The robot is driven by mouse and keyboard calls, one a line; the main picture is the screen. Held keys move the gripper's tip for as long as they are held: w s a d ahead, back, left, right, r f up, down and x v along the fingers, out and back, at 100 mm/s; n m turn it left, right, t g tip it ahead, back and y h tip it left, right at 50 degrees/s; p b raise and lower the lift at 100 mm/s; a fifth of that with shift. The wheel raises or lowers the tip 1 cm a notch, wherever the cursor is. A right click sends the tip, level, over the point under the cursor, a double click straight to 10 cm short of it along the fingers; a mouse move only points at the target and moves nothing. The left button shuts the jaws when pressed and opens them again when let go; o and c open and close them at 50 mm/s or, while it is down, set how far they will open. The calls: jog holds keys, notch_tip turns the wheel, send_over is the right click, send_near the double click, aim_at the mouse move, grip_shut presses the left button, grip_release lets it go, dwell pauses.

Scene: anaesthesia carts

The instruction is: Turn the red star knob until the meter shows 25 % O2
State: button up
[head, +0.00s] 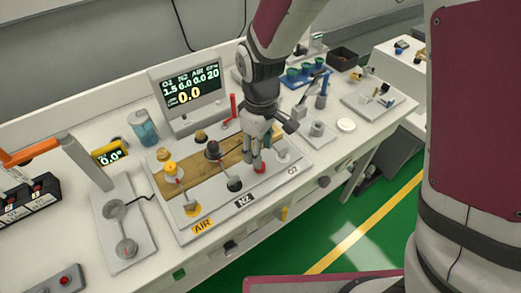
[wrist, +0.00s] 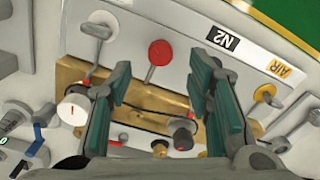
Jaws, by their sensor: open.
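The red knob (wrist: 160,52) looks round from above in the wrist view. It stands on the panel, between my fingertips in the picture and apart from both. In the head view the red knob (head: 260,169) shows just below my fingers, partly covered. My gripper (head: 257,159) is open above the panel's front right, near the O2 label (head: 292,170). In the wrist view my gripper (wrist: 161,68) has its fingers spread with nothing held. The meter (head: 190,88) shows O2, N2 and AIR headings, a row that seems to read 1.5, 0.0, 0.0, 20, and a large 0.0.
A yellow knob (head: 170,169) and a dark knob (head: 212,148) stand on the panel. A white knob with a red mark (wrist: 73,112) is close to one finger. A red upright post (head: 233,107) stands behind. The green floor (head: 350,235) is open in front.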

notch_tip(320, 180, down, 6)
jog(key=shift+r, duration=0.15)
jog(key=shift+c, duration=0.2)
grip_shut()
